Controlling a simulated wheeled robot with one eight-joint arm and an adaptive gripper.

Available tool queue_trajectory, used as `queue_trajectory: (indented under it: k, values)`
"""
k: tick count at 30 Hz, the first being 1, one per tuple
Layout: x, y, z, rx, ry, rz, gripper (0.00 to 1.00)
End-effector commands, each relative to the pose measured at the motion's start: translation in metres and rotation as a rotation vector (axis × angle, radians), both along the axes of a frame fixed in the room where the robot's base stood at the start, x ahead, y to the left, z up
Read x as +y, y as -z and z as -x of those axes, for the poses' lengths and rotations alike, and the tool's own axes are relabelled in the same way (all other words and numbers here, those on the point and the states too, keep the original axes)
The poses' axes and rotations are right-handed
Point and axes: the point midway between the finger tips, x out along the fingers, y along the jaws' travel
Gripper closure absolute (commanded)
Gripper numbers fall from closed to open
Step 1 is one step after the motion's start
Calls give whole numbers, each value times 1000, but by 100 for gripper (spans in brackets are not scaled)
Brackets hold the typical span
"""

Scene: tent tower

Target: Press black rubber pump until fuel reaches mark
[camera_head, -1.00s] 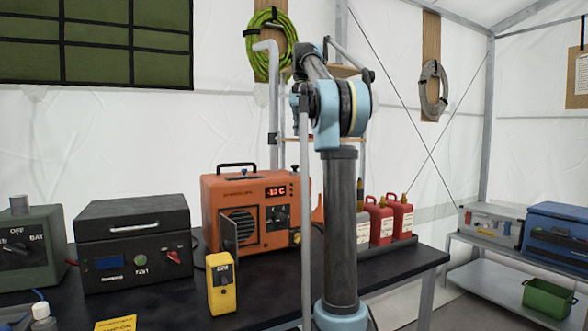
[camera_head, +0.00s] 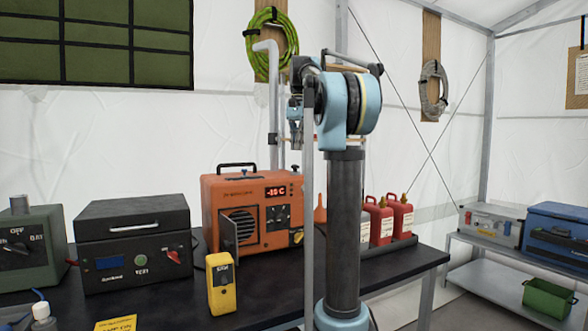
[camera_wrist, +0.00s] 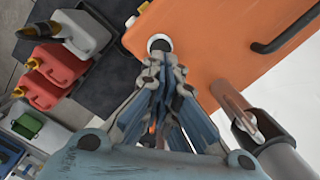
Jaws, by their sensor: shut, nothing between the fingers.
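The orange heater (camera_head: 238,196) stands on the black table, with a red lit display and a dark round grille on its front. In the wrist view its orange casing (camera_wrist: 220,45) fills the upper right. A pale ring with a dark round centre (camera_wrist: 159,43) sits at the casing's edge, just beyond my fingertips; I cannot tell whether it is the black rubber pump. No fuel level or mark can be made out. My gripper (camera_head: 295,136) points down, well above the heater's right end. In the wrist view my gripper (camera_wrist: 163,65) is shut and empty.
Red fuel cans (camera_head: 379,221) stand in a tray to the right. A grey pipe (camera_head: 273,95) rises behind the heater and shows close to my gripper's right in the wrist view (camera_wrist: 280,150). A yellow device (camera_head: 221,284) and a black case (camera_head: 135,246) stand left.

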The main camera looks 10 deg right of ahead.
Motion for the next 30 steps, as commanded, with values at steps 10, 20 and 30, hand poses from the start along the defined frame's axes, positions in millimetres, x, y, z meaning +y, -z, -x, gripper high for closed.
queue_trajectory:
  k: [10,20,30]
  values:
    - [2,35,3,0,0,0,100]
    - [3,43,3,0,0,0,100]
    - [3,46,3,0,0,0,100]
